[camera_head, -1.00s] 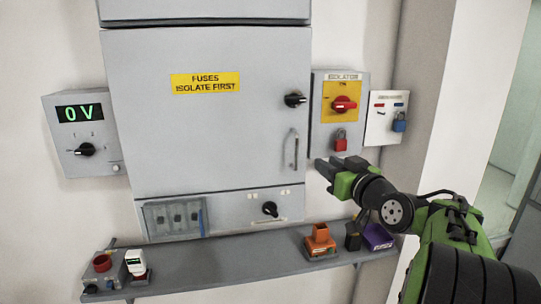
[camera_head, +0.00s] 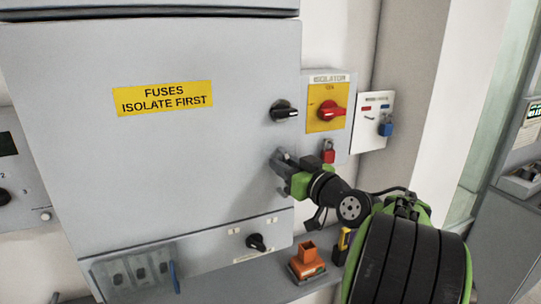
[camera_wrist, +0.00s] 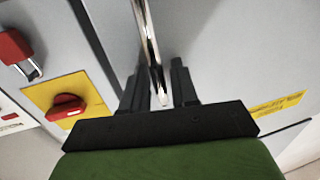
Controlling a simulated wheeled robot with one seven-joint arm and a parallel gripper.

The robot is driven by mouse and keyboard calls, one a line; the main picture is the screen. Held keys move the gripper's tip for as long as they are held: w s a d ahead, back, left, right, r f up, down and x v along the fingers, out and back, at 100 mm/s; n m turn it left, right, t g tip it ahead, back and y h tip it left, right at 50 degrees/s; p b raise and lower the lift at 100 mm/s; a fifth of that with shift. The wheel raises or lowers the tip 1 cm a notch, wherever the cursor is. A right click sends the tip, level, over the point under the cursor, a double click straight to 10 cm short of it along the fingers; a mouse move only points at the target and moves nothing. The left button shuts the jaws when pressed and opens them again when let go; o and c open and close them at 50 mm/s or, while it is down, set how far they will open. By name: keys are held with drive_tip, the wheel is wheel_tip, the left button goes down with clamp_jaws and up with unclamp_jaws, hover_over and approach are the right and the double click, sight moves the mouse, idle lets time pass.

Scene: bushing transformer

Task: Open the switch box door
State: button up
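The grey switch box door (camera_head: 150,170) with a yellow "FUSES ISOLATE FIRST" label (camera_head: 162,97) is shut in the head view. A black rotary knob (camera_head: 284,111) sits at its right edge. My gripper (camera_head: 283,167) is at the door's lower right, where the bar handle is, and largely hides the handle in the head view. In the wrist view the shiny metal handle (camera_wrist: 149,45) runs between the two black fingers of my gripper (camera_wrist: 160,88). Gaps show between the handle and the fingers, so the fingers are around it, apart.
The isolator box with a red knob (camera_head: 331,111) and a red padlock (camera_head: 328,152) is just right of the door. A white panel with a blue padlock (camera_head: 387,129) is further right. A shelf below holds an orange item (camera_head: 307,263).

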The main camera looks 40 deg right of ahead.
drive_tip(key=shift+s+r, duration=0.15)
drive_tip(key=shift+s, duration=0.2)
drive_tip(key=shift+w, duration=0.1)
clamp_jaws()
